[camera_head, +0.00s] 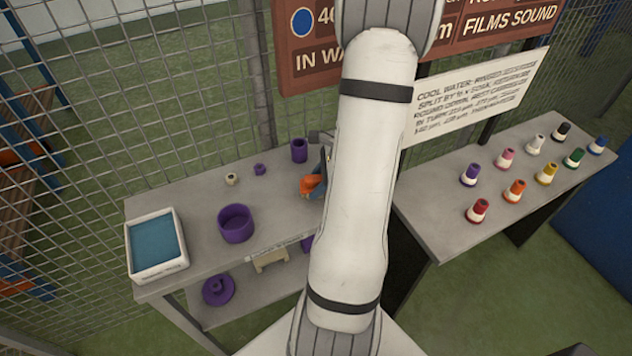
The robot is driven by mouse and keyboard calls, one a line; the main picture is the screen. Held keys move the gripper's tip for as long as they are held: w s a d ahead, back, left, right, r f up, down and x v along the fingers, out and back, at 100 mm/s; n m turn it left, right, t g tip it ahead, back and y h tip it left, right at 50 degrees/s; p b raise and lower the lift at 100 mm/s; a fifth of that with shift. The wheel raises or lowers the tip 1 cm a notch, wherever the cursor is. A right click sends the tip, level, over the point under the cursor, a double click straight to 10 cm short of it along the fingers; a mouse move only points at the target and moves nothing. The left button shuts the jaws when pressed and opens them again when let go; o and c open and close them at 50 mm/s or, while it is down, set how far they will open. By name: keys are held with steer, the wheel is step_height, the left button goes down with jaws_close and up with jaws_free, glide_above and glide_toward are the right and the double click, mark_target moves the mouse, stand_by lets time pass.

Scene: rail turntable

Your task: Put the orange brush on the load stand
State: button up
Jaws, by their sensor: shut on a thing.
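An orange-topped piece with a pale base (515,191) stands upright among similar coloured pieces on the right grey table. A different orange and blue object (311,185) shows on the left grey table, partly hidden behind my arm. I cannot tell for sure which of these is the orange brush. My white arm link crosses the middle of the view and hides what lies behind it. My gripper is not visible, so what it holds cannot be seen. No part of the scene can be clearly told as the load stand.
The left table (190,215) bears a white tray with a blue inside (156,243), a purple bowl (235,223), a purple cylinder (299,150) and small pieces. A purple disc (218,290) lies on its lower shelf. The right table (440,232) has a clear near-left part. Mesh fence and signs stand behind.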

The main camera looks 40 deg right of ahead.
steer(key=o, duration=0.9)
steer(key=shift+f, duration=0.1)
steer(key=shift+r, duration=0.3)
steer(key=v, duration=1.1)
steer(key=shift+s+d+r+p, duration=0.2)
steer(key=shift+d+r+p, duration=0.05)
steer(key=shift+p, duration=0.15)
